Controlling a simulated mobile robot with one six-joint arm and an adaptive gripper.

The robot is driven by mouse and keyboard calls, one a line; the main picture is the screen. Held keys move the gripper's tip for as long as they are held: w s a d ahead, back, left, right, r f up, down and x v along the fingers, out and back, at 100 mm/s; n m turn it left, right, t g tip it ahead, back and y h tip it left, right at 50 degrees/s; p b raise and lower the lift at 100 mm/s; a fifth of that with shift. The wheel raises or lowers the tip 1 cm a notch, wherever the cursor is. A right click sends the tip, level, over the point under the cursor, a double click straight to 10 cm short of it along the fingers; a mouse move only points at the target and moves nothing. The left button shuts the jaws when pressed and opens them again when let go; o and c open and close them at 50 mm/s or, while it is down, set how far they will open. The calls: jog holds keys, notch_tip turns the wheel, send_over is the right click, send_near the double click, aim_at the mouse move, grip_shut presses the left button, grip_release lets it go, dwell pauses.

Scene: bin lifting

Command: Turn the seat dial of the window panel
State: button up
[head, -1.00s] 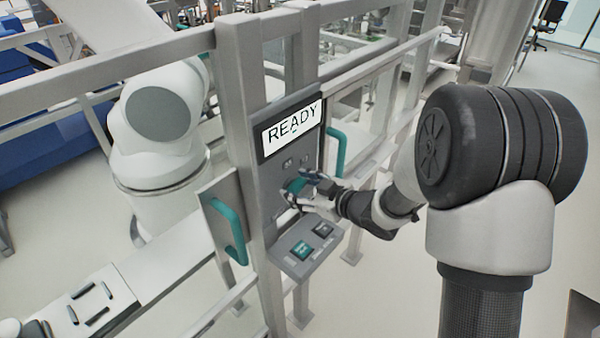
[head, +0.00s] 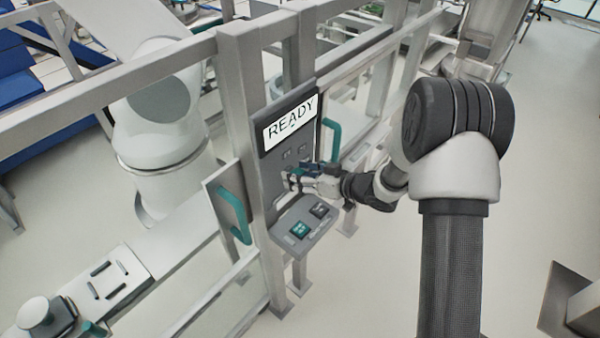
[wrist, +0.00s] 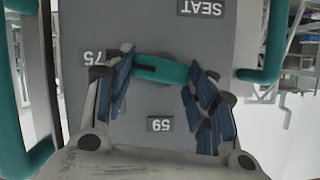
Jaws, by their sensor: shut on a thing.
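The teal seat dial (wrist: 160,69) lies nearly level across the wrist view, between the blue finger pads of my gripper (wrist: 162,85). One pad is at each end of the dial, and my gripper is shut on it. The "SEAT" label (wrist: 206,8) appears upside down, with two small number labels, one at the left (wrist: 98,57) and one below the dial (wrist: 160,124). In the head view, my gripper (head: 289,179) is at the face of the grey window panel (head: 274,193), below the "READY" screen (head: 290,124). It hides the dial there.
A sloped console (head: 305,225) with a teal and a dark button sits just below my gripper. Teal handles stand left (head: 234,215) and right (head: 333,139) of the panel. A white robot arm (head: 165,130) stands behind the frame.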

jog(key=o, duration=1)
jog(key=shift+o, duration=0.2)
jog(key=shift+d, duration=0.1)
jog(key=v, duration=1.2)
